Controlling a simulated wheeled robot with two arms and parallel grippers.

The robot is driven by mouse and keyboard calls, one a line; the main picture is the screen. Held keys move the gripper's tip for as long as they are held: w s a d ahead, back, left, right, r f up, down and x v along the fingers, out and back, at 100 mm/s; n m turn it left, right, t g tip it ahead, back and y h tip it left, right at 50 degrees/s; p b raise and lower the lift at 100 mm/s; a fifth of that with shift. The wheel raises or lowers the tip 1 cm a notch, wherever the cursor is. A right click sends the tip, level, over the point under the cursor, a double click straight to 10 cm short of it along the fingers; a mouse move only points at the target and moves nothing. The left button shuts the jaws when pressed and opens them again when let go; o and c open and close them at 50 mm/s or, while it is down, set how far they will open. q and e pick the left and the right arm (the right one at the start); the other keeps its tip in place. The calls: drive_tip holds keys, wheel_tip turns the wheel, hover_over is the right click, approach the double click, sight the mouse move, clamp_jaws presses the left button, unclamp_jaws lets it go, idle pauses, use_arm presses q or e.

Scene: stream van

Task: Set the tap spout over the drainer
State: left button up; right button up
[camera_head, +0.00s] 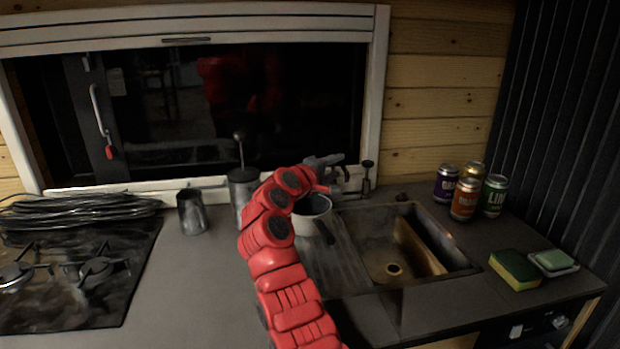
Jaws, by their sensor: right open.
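The grey metal tap (352,183) stands behind the sink, near the back left corner of the basin (395,270). It is partly hidden by my right gripper, and I cannot make out which way its spout points. The ribbed drainer (345,262) lies left of the basin. My right gripper (338,160) is open at the tap, at the end of the red arm that rises from the bottom. I cannot tell whether its fingers touch the tap. My left gripper is out of view.
A white pot (311,207) with a dark handle stands at the drainer's back left. A grey canister (241,190) and metal cup (192,211) stand further left. Several cans (465,199) and a sponge (514,269) are on the right. A hob (70,275) lies left; the counter between is clear.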

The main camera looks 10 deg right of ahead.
drive_tip(key=v, duration=1.1)
drive_tip(key=shift+a, duration=0.1)
